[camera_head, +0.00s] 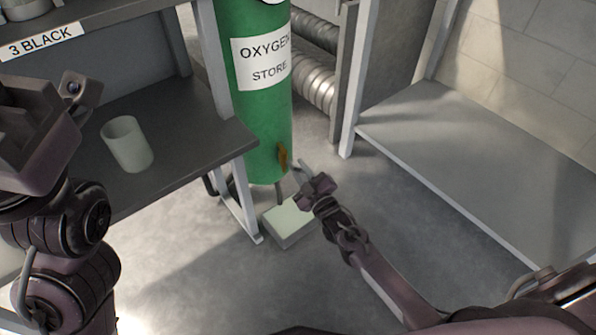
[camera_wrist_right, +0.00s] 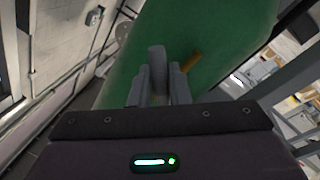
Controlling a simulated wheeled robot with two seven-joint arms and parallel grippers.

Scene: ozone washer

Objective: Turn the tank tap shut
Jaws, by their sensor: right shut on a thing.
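The green tank (camera_head: 262,110), labelled "OXYGEN STORE", stands upright in the middle of the head view and fills the back of the right wrist view (camera_wrist_right: 215,30). A brass-coloured part (camera_head: 284,157) shows low on its front; it also shows in the right wrist view (camera_wrist_right: 190,62). My right gripper (camera_head: 304,178) is at the tank's lower right side. In the right wrist view its fingers (camera_wrist_right: 160,92) are shut on a grey rounded tap lever (camera_wrist_right: 157,62). My left arm's end (camera_head: 45,125) is at the left edge; its fingers cannot be made out.
A dark shelf (camera_head: 185,158) with a pale cup (camera_head: 127,144) is left of the tank. A pale box (camera_head: 285,226) lies on the floor below my right gripper. A grey bench (camera_head: 450,165) stands right, with ribbed pipes (camera_head: 315,80) behind.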

